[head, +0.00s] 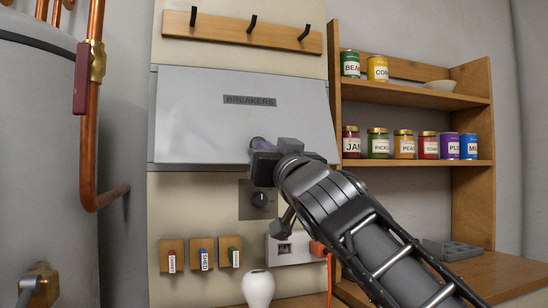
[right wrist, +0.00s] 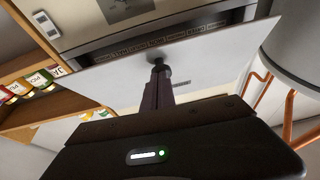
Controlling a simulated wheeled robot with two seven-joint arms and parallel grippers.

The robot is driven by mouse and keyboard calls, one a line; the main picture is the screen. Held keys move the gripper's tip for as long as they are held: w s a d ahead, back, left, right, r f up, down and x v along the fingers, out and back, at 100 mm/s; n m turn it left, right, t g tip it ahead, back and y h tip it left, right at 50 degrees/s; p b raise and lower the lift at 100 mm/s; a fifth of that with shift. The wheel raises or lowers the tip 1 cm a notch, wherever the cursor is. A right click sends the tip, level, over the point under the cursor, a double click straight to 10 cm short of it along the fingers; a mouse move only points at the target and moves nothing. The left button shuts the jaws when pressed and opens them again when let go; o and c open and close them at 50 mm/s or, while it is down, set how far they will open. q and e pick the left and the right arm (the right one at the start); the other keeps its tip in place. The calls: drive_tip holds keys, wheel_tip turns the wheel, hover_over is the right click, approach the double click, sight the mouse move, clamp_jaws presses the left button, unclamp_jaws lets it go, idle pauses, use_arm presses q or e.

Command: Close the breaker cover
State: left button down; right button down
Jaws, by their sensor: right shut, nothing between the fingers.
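The breaker cover (head: 245,115) is a light grey panel marked BREAKERS on the wall board. In the right wrist view the cover (right wrist: 125,85) stands partly open, and a row of labelled breakers (right wrist: 165,42) shows in the gap behind it. A dark round knob (right wrist: 162,57) sits near the cover's free edge. My right gripper (head: 263,158) is shut and empty at the cover's lower edge. Its fingers (right wrist: 157,88) reach the knob in the right wrist view; I cannot tell whether they touch it. My left gripper is not in view.
A hook rail (head: 240,31) is above the cover. A dial plate (head: 258,200), small tagged blocks (head: 201,254) and a white bulb (head: 258,289) are below. A wooden shelf (head: 415,95) with cans and jars stands right. A copper pipe (head: 88,130) and a tank are left.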

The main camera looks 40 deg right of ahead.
drive_tip(key=w+d+f+b, duration=0.2)
drive_tip(key=w+f+b, duration=0.1)
drive_tip(key=w, duration=0.3)
drive_tip(key=shift+w+d, duration=0.35)
drive_tip(key=shift+w, duration=0.05)
drive_tip(key=shift+d+r, duration=0.1)
drive_tip(key=shift+r, duration=0.05)
drive_tip(key=shift+s, duration=0.1)
